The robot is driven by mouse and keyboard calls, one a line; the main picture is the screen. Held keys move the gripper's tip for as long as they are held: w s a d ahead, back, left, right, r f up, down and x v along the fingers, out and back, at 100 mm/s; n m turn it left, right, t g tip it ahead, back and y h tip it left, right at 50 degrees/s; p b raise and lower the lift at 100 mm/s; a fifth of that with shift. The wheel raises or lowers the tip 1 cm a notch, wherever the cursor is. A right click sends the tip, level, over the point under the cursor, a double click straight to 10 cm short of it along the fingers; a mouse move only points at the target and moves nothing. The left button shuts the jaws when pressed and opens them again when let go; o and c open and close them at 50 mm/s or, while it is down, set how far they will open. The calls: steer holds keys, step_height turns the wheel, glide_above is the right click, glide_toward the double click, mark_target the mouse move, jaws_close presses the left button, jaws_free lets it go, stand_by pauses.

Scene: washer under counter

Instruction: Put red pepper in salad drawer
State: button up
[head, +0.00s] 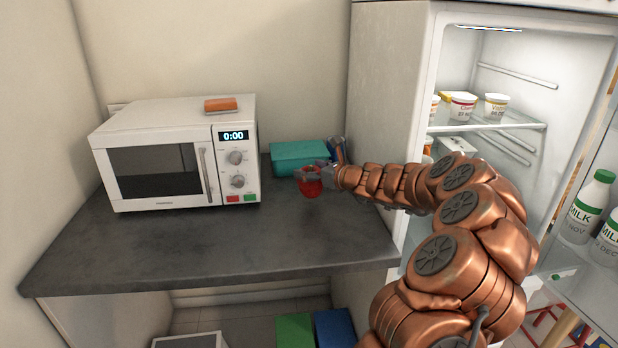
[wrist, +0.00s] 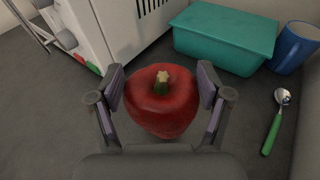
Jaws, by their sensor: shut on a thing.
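The red pepper (wrist: 162,105) sits between the two fingers of my gripper (wrist: 162,100) in the wrist view, its green-yellow stem facing the camera. In the head view the pepper (head: 310,187) is at the right part of the dark counter, in front of the teal box, partly covered by my gripper (head: 312,174). My gripper is shut on it. I cannot tell whether the pepper still touches the counter. The fridge (head: 480,160) stands open at the right, with its inside partly showing. The salad drawer is not visible; my arm covers the lower fridge.
A white microwave (head: 160,170) stands left on the counter (head: 190,250). The teal box (wrist: 225,38), a blue mug (wrist: 295,45) and a green-handled spoon (wrist: 272,130) are near the pepper. Yoghurt pots (head: 496,104) sit on a fridge shelf; milk bottles (head: 588,208) stand in the door.

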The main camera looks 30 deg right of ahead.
steer(key=shift+w, duration=0.4)
steer(key=shift+f, duration=1.75)
steer(key=shift+f, duration=0.1)
steer(key=o, duration=1.2)
steer(key=shift+c, duration=0.2)
steer(key=shift+s+d+r, duration=0.15)
steer(key=shift+s+r, duration=0.1)
steer(key=shift+s, duration=0.2)
steer(key=v, duration=1.1)
steer(key=shift+b, duration=0.45)
